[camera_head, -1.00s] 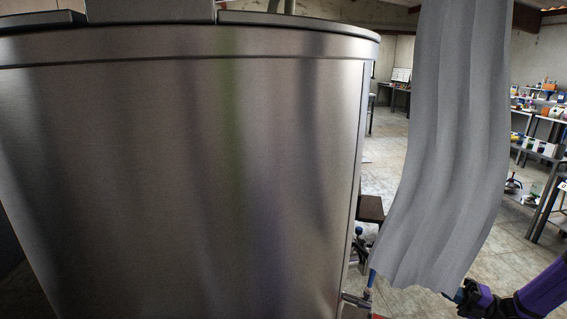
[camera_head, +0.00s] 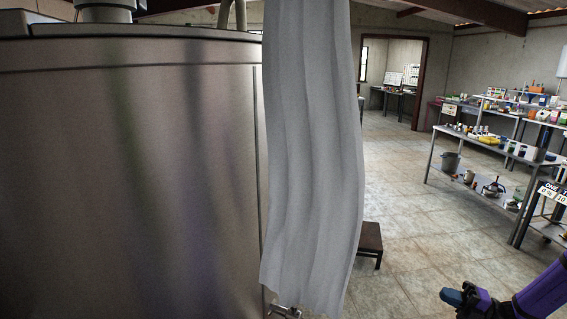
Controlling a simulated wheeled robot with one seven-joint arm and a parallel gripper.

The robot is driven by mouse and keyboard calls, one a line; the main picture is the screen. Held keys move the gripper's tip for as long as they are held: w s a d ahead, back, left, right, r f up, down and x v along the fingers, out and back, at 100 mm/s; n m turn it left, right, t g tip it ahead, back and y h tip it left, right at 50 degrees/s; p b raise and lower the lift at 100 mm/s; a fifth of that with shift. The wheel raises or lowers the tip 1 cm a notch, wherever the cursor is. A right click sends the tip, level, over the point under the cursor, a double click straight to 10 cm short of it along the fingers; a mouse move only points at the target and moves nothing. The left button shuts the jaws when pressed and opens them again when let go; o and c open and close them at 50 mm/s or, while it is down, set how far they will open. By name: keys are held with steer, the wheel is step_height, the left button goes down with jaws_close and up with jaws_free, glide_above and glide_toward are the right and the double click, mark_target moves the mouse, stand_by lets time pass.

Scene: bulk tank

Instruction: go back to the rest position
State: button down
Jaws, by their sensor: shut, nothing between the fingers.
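My gripper (camera_head: 452,297) is at the lower right of the head view, dark with a blue-grey tip, at the end of my purple arm. It is shut and holds nothing. It is over the tiled floor, apart from the grey curtain and the tank. Its fingers are small and dark in the picture. The large steel tank (camera_head: 130,170) fills the left side, and its right edge is behind the curtain.
The long grey curtain (camera_head: 310,150) hangs beside the tank. A metal fitting (camera_head: 283,311) shows below it. A dark stool (camera_head: 371,240) stands behind the curtain. Shelves (camera_head: 480,146) with bottles and tools line the right. The tiled floor (camera_head: 410,215) between is open.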

steer(key=s+a+r+n+g+h, duration=0.2)
steer(key=a+r+n+g+h, duration=0.4)
steer(key=r+n, duration=0.6)
steer(key=s+a+r+n+g+h, duration=0.4)
steer(key=a+r+n, duration=0.3)
steer(key=r+n, duration=0.45)
steer(key=s+a+r+n+t+h, duration=0.3)
steer(key=s+r+n+h, duration=0.1)
steer(key=s+r+n, duration=0.4)
steer(key=s+a+r+n+t+h, duration=0.3)
steer(key=s+r+n+h, duration=0.1)
steer(key=s+r+n, duration=0.5)
steer(key=shift+s+a+r+n+t, duration=0.15)
steer(key=shift+a+r+n+t, duration=0.2)
steer(key=shift+a+r, duration=0.1)
